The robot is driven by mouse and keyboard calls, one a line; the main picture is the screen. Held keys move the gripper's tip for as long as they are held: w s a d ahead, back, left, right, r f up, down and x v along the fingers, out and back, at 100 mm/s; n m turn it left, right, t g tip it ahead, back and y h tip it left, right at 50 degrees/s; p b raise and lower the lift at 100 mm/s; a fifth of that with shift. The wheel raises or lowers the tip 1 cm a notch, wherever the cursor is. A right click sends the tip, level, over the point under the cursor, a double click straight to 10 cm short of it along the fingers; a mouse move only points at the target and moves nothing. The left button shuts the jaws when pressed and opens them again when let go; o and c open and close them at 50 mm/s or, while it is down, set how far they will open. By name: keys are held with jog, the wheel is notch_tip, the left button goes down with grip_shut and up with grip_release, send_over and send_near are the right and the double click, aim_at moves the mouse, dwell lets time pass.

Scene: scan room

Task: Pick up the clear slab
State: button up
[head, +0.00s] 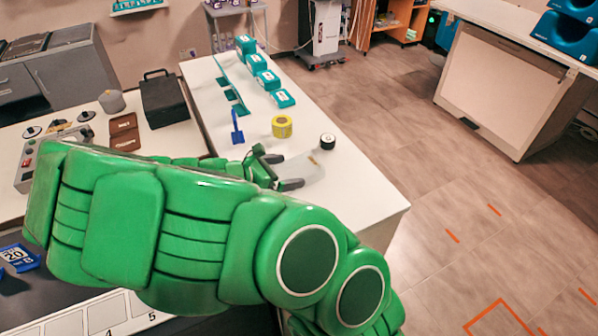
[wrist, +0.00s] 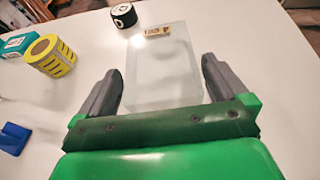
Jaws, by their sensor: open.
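The clear slab (wrist: 163,75) is a see-through block with a small tan label near its far end. In the wrist view it lies on the white table straight ahead of my gripper (wrist: 162,88). My gripper is open, with one grey finger on each side of the slab's near end. I cannot tell whether the fingers touch it. In the head view my gripper (head: 285,171) is low over the white table (head: 362,205), and the slab (head: 310,168) shows only faintly beside the fingers, partly hidden.
A black roll (wrist: 124,15) stands just beyond the slab's far left corner. A yellow roll (wrist: 50,56) is to the left, with a blue item (head: 237,128) near it. Several teal boxes (head: 282,98) line the table farther back. The table's right part is clear.

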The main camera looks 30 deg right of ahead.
aim_at(292, 171)
jog(key=shift+x, duration=1.65)
jog(key=c, duration=1.1)
